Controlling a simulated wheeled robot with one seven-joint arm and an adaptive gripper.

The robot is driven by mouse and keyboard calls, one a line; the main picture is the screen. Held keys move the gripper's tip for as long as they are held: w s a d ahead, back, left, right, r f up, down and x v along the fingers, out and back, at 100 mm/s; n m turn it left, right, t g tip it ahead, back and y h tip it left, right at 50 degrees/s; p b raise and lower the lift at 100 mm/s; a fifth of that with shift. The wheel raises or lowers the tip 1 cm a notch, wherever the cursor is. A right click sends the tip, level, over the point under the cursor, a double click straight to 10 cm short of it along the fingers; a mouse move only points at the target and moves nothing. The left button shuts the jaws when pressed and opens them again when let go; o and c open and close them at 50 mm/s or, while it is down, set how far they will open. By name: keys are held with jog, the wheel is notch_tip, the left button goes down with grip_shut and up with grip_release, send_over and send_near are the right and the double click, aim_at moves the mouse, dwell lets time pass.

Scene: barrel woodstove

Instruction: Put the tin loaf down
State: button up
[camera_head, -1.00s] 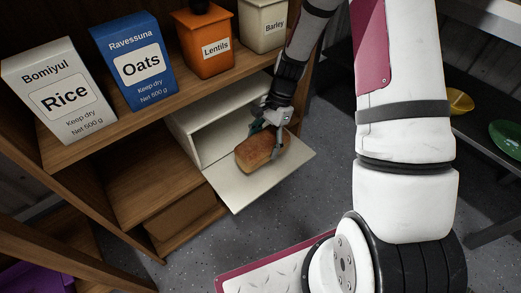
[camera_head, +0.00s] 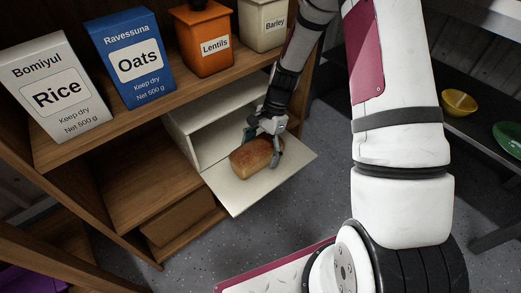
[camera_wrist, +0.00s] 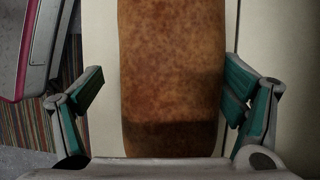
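The tin loaf (camera_head: 257,158), brown and oblong, lies on the lowered white flap (camera_head: 238,195) of the bread bin (camera_head: 203,137). In the wrist view the loaf (camera_wrist: 172,75) runs up the middle of the picture. My gripper (camera_head: 263,146) is just over the loaf, with a finger on either side. The loaf's underside is hidden.
The bin sits in a wooden shelf unit. Above it stand a Rice box (camera_head: 60,92), an Oats box (camera_head: 135,62), an orange Lentils canister (camera_head: 204,42) and a Barley canister (camera_head: 262,24). A yellow bowl (camera_head: 459,103) and green bowl (camera_head: 510,139) are at right.

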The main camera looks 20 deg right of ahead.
jog(key=shift+r, duration=0.1)
jog(key=p+v, duration=0.4)
jog(key=v, duration=0.8)
jog(key=shift+a+r, duration=0.1)
jog(key=s+a+r+n+h, duration=0.15)
jog(key=s+r+n, duration=0.25)
jog(key=s+r, duration=0.45)
jog(key=s+a+r+n+h, duration=0.1)
jog(key=s+a+r+n, duration=0.3)
jog(key=r, duration=0.8)
jog(key=s+r+n+t+h, duration=0.1)
jog(key=s+r+n, duration=0.1)
jog(key=s, duration=0.9)
jog(key=s+d+r+n+t, duration=0.1)
jog(key=s+n, duration=0.3)
jog(key=s, duration=0.6)
jog(key=shift+s+r+h, duration=0.35)
jog(key=shift+r, duration=0.15)
jog(key=shift+d, duration=0.1)
